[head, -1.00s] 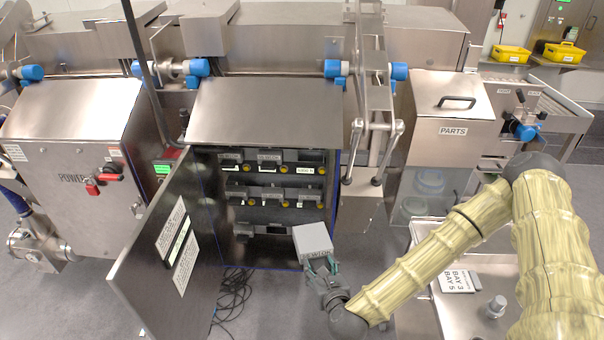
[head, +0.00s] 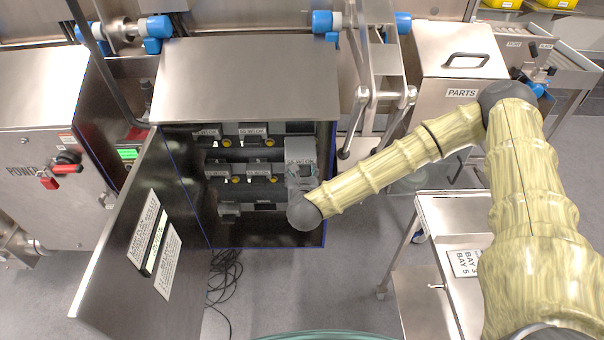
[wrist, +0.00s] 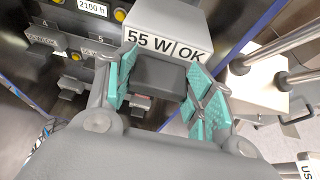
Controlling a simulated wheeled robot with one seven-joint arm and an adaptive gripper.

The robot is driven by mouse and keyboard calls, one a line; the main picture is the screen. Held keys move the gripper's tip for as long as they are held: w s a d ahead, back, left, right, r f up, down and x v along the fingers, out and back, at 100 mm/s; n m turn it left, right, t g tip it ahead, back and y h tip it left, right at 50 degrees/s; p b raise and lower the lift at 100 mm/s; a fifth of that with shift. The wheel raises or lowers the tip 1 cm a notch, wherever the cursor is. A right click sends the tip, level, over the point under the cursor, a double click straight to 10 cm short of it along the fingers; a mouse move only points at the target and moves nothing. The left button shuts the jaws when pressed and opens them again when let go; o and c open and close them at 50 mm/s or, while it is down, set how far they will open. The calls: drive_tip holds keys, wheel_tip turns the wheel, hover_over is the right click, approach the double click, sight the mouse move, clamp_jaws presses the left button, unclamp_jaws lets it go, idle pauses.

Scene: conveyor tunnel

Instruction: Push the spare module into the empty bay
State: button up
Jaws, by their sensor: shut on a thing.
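The spare module, a grey box marked "55 W/OK" (head: 300,150), is at the right side of the open cabinet (head: 318,228). It also shows in the wrist view (wrist: 192,22). My gripper (head: 303,178) is shut on its dark handle block; the teal fingers (wrist: 160,72) stand on both sides of the block. Fitted modules (head: 256,136) sit in the rows to the left. The held module and my wrist cover the right-hand bays. I cannot see the empty bay, or tell whether the module is inside one.
The cabinet door (head: 140,240) stands open at the left. Black cables (head: 222,280) lie on the floor below. A metal cart (head: 435,205) with a bay sign (head: 464,263) is at the right. Steel rods (head: 357,115) stand right of the cabinet.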

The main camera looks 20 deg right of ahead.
sight(300, 141)
drive_tip(key=shift+w+d+r, duration=0.15)
drive_tip(key=shift+w, duration=0.5)
drive_tip(key=shift+w+d+r, duration=0.1)
drive_tip(key=shift+w+d, duration=0.05)
drive_tip(key=shift+w, duration=0.5)
drive_tip(key=shift+w+d+f+p, duration=0.1)
drive_tip(key=shift+w+d+p, duration=0.2)
drive_tip(key=shift+w, duration=0.65)
drive_tip(key=shift+w+d+p, duration=0.2)
drive_tip(key=shift+w+d, duration=0.05)
drive_tip(key=shift+w, duration=0.7)
drive_tip(key=shift+w+b, duration=0.1)
drive_tip(key=shift+b, duration=0.75)
drive_tip(key=shift+w+d+b, duration=0.4)
drive_tip(key=shift+w+b, duration=0.2)
drive_tip(key=shift+w, duration=0.75)
drive_tip(key=shift+w+d+b, duration=0.35)
drive_tip(key=shift+w+b, duration=0.3)
drive_tip(key=shift+w, duration=0.65)
drive_tip(key=shift+w+d+b, duration=0.4)
drive_tip(key=shift+w+b, duration=0.2)
drive_tip(key=shift+w, duration=0.75)
drive_tip(key=shift+b, duration=0.45)
